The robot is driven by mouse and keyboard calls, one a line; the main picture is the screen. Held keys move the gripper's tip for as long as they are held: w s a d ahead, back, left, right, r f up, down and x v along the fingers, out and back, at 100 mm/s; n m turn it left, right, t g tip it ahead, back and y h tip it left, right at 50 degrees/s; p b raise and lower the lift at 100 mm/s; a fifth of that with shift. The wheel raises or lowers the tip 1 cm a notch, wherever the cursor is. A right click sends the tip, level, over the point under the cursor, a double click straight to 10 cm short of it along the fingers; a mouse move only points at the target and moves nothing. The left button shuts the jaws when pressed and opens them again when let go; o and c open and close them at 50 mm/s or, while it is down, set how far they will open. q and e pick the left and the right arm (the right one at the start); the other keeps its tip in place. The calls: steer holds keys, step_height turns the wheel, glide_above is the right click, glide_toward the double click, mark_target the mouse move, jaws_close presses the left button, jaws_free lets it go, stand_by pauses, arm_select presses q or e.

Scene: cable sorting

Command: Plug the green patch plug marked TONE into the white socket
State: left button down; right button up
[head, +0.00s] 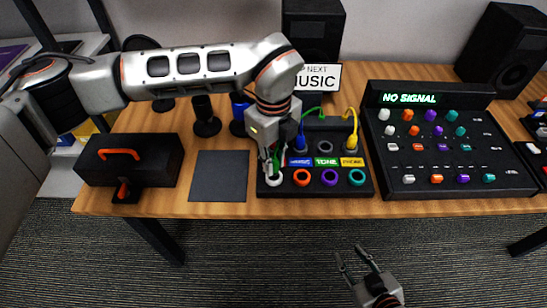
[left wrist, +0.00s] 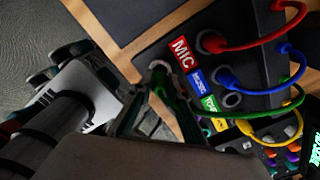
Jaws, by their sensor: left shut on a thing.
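The patch panel (head: 315,190) lies near the table's front edge, with a front row of coloured socket rings. The white socket (head: 274,180) is at the left end of that row. My left gripper (head: 272,165) points down just over it, shut on the green plug (head: 281,156). The green plug also shows in the left wrist view (left wrist: 172,96), between the fingers near the white ring (left wrist: 160,66). The fingers hide its tip, so I cannot tell whether it is in the socket. The green TONE label (head: 326,162) is on the panel. My right gripper (head: 350,252) is open and empty, in front of the table.
The blue plug (head: 300,144) and yellow plug (head: 351,141) stand in the back row. The red plug (left wrist: 214,43) shows in the left wrist view. Orange (head: 301,177), purple (head: 329,177) and teal (head: 356,177) rings look empty. A mixer (head: 440,187) is right; a dark mat (head: 219,177) is left.

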steer(key=shift+s+f, duration=0.3)
arm_select(q)
steer(key=shift+f+p, duration=0.4)
arm_select(e)
steer(key=shift+w+r, duration=0.25)
steer(key=shift+r, duration=0.35)
stand_by(0.5)
steer(key=shift+w+r, duration=0.2)
steer(key=shift+r, duration=0.25)
arm_select(q)
steer(key=shift+f, duration=0.5)
arm_select(e)
steer(key=shift+a, duration=0.1)
stand_by(1.0)
arm_select(q)
steer(key=shift+f+p, duration=0.25)
steer(key=shift+p, duration=0.15)
arm_select(e)
steer(key=shift+r, duration=0.2)
arm_select(q)
steer(key=c, duration=1.8)
jaws_free()
steer(key=shift+c, duration=0.2)
